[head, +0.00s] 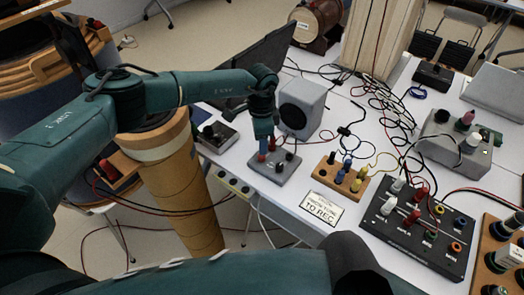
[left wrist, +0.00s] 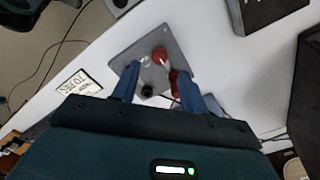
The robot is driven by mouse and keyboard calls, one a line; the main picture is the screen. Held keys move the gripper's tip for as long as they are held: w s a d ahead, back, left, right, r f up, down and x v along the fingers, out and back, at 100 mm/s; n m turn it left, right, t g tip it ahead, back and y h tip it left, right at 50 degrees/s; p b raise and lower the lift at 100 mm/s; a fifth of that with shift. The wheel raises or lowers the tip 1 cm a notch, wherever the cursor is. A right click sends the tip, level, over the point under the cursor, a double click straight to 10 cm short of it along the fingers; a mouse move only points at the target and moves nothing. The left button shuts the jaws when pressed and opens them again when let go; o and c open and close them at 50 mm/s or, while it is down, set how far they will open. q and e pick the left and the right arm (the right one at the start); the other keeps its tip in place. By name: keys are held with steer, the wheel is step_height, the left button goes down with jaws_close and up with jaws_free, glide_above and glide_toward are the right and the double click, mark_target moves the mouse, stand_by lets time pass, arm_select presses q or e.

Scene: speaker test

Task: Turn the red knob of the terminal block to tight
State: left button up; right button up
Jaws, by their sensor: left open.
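The terminal block is a grey plate (head: 270,172) on the white table, below my left gripper (head: 265,150) in the head view. In the left wrist view the grey plate (left wrist: 150,42) carries a round red knob (left wrist: 159,53), a second red part (left wrist: 173,76) and a black knob (left wrist: 147,90). My left gripper (left wrist: 158,70) is open, its blue fingers spread on either side of the red parts. I cannot tell whether a finger touches them. In the head view the fingers partly hide the red knob. My right gripper is not in view.
A grey speaker (head: 302,107) stands close behind the block. A wooden block with several coloured posts (head: 340,179) is to its right, with a "TO REC" sign (head: 323,207) in front. A black panel (head: 420,226) and tangled cables (head: 385,105) lie further right.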

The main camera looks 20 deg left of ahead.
mark_target(262, 157)
arm_select(q)
step_height(262, 157, down, 6)
steer(key=shift+r, duration=0.15)
steer(key=shift+c, duration=0.3)
jaws_close()
